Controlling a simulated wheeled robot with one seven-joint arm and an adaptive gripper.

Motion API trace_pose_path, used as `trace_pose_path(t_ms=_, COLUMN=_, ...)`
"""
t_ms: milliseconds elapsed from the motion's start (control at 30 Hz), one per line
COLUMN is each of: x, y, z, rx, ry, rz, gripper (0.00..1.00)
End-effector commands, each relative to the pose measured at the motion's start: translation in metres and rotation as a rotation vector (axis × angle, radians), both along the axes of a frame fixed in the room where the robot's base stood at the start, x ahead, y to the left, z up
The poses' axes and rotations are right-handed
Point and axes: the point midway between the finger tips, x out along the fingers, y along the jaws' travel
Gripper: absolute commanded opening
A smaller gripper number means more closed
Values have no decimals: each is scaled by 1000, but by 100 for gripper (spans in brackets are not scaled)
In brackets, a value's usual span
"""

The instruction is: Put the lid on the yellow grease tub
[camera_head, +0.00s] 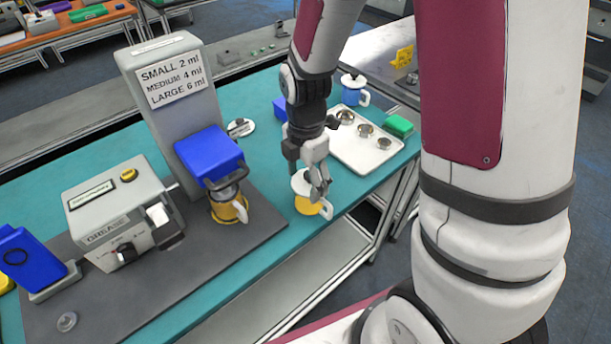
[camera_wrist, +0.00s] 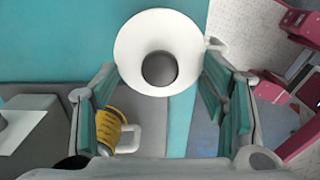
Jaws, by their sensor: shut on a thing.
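A yellow tub (camera_head: 307,206) with a white handle stands at the near edge of the teal table in the head view. A white round lid (camera_head: 301,182) is at its top; it shows from above with a grey knob in the wrist view (camera_wrist: 128,47). My gripper (camera_head: 319,190) points down over this tub, shut on the lid; its fingers partly hide it in the head view. I cannot tell whether the lid is fully seated. A second yellow tub (camera_head: 226,211) stands under the blue dispenser head and also shows in the wrist view (camera_wrist: 108,128).
The grey dispenser (camera_head: 160,110) with its blue head (camera_head: 209,155) stands left of my gripper. A white tray (camera_head: 358,155) with several small metal cups is behind right, near a blue lidded cup (camera_head: 351,95). A grey grease machine (camera_head: 120,212) is farther left.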

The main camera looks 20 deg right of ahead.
Motion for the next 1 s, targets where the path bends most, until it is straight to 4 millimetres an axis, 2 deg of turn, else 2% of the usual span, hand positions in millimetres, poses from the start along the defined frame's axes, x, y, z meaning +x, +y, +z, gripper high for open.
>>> trace_pose_path(t_ms=567, x=0, y=0, z=-3, rx=1, ry=1, rz=1, gripper=47)
trace_pose_path(t_ms=600, x=0, y=0, z=-3, rx=1, ry=0, rz=1, gripper=73)
trace_pose_path(t_ms=667, x=0, y=0, z=-3, rx=1, ry=0, rz=1, gripper=86)
trace_pose_path(t_ms=700, x=0, y=0, z=-3, rx=0, ry=0, rz=1, gripper=89)
trace_pose_path(t_ms=933, x=0, y=0, z=-3, rx=0, ry=0, rz=1, gripper=89)
trace_pose_path(t_ms=1000, x=0, y=0, z=-3, rx=0, ry=0, rz=1, gripper=100)
